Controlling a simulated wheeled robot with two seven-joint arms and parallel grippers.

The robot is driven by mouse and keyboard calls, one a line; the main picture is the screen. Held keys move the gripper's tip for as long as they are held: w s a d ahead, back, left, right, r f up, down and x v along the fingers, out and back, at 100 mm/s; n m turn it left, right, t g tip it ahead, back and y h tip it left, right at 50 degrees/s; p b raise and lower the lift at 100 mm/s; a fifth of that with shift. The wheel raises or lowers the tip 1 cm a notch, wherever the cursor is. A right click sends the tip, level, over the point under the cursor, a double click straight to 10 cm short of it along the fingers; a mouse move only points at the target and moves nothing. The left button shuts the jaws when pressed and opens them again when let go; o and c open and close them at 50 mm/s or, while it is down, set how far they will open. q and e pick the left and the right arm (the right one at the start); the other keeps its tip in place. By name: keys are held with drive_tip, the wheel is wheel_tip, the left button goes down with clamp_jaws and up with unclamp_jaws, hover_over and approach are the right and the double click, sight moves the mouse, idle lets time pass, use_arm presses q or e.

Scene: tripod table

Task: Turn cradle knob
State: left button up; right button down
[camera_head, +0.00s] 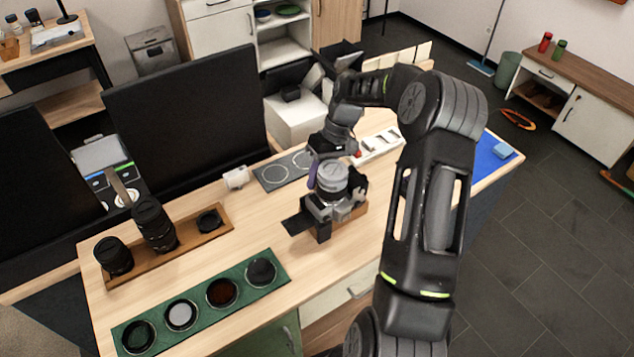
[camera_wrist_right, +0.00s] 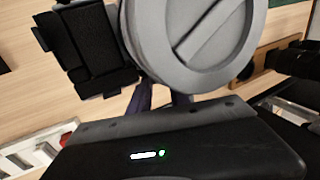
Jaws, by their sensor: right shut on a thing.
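A camera-like device with a grey round top (camera_head: 332,177) sits on a small wooden cradle (camera_head: 352,213) at the middle of the table. In the right wrist view, the round top is a large grey disc (camera_wrist_right: 190,35) with a raised bar across its face. The knob and the fingertips' contact are hidden behind the disc. My left gripper is not in view.
A wooden tray (camera_head: 217,235) with black lenses and a green tray (camera_head: 265,309) with several round filters lie to the left. A grey mat (camera_head: 270,176) with ring outlines and a white tray (camera_head: 378,147) lie behind.

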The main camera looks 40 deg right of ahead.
drive_tip(key=shift+s+d+f+y, duration=0.1)
drive_tip(key=shift+d+f+y, duration=0.1)
drive_tip(key=shift+y, duration=1)
drive_tip(key=c, duration=1.4)
unclamp_jaws()
drive_tip(key=shift+r, duration=0.1)
drive_tip(key=shift+o, duration=0.2)
drive_tip(key=shift+v, duration=2.5)
drive_tip(key=shift+a, duration=0.1)
